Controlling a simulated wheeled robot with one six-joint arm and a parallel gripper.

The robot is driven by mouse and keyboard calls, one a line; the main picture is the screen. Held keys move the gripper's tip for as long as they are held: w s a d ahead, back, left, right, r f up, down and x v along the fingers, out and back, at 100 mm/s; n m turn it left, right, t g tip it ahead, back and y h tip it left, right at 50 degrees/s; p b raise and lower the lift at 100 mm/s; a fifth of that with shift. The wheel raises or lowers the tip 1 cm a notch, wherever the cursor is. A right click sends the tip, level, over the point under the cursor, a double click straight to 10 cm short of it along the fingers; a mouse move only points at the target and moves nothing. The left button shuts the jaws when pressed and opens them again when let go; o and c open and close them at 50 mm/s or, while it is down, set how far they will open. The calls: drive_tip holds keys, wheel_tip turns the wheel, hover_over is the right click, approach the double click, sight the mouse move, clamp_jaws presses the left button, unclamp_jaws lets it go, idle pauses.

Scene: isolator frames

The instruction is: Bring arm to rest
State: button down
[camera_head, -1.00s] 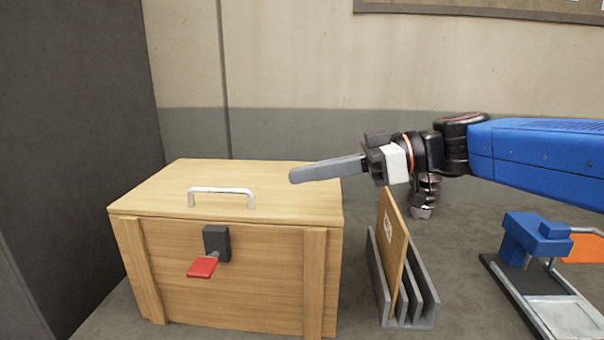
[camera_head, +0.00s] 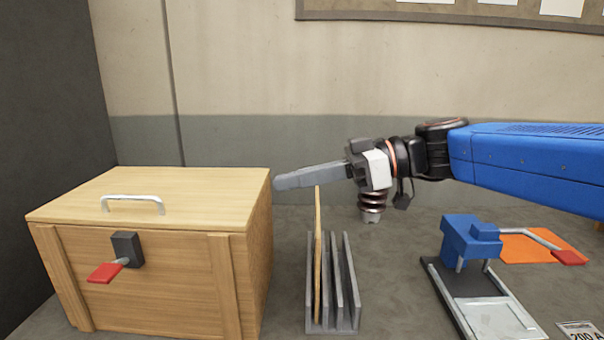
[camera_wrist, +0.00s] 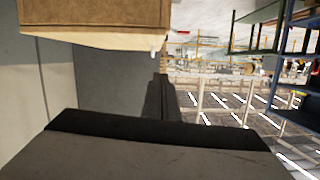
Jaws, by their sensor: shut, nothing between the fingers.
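In the wrist view the dark fingers (camera_wrist: 160,98) show ahead, with a large dark block across the bottom.
A closed wooden chest (camera_head: 160,190) with a red-tipped latch (camera_head: 105,272) stands at the left. A grey rack (camera_head: 345,300) holds one thin wooden board (camera_head: 317,250). A blue device (camera_head: 470,240) and an orange plate (camera_head: 540,248) are at the right.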

drive_tip(key=s+d+f+m+t+h, duration=0.1)
drive_tip(key=s+d+f+m+h, duration=0.2)
drive_tip(key=d+f, duration=0.6)
drive_tip(key=s+d+f+m+t+h, duration=0.2)
drive_tip(key=s+d+f+m+h, duration=0.2)
drive_tip(key=d+f+m+h, duration=0.3)
drive_tip(key=s+d+f+m+t+h, duration=0.1)
drive_tip(key=s+d+f+m+h, duration=0.3)
drive_tip(key=d+f, duration=0.8)
drive_tip(key=d+m+h, duration=0.1)
drive_tip(key=d+m, duration=0.1)
drive_tip(key=shift+d+f+m+t, duration=0.25)
drive_tip(key=shift+f+m+t, duration=0.05)
drive_tip(key=shift+f+m, duration=0.1)
drive_tip(key=shift+a, duration=0.15)
